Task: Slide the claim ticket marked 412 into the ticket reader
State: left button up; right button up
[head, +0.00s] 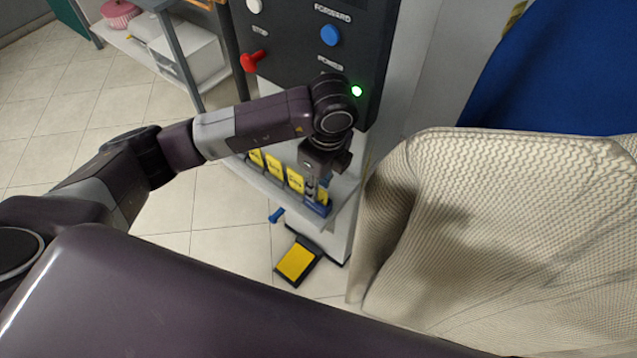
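Several yellow tickets stand upright in a row on a narrow grey shelf below the control panel, among them a left one (257,157), a middle one (275,166) and a right one (296,180). Their markings are too small to read, so I cannot tell which is 412. My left gripper (319,188) points down at the right end of this row, over a small blue piece (317,208) and a partly covered yellow one (323,195). Its fingers are small and partly hidden; I cannot tell if they hold anything. I cannot make out the ticket reader with certainty. My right gripper is out of view.
The dark control panel (300,60) has a red stop lever (254,61), a blue button (330,35) and a lit green lamp (356,91). A cream knit garment (510,220) hangs close at right, before a blue one (560,70). A yellow pedal (296,261) lies on the tiled floor.

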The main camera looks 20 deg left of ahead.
pick_arm(q)
notch_tip(320, 180, up, 12)
jog(key=d, duration=0.1)
jog(key=shift+s, duration=0.2)
dwell(0.3)
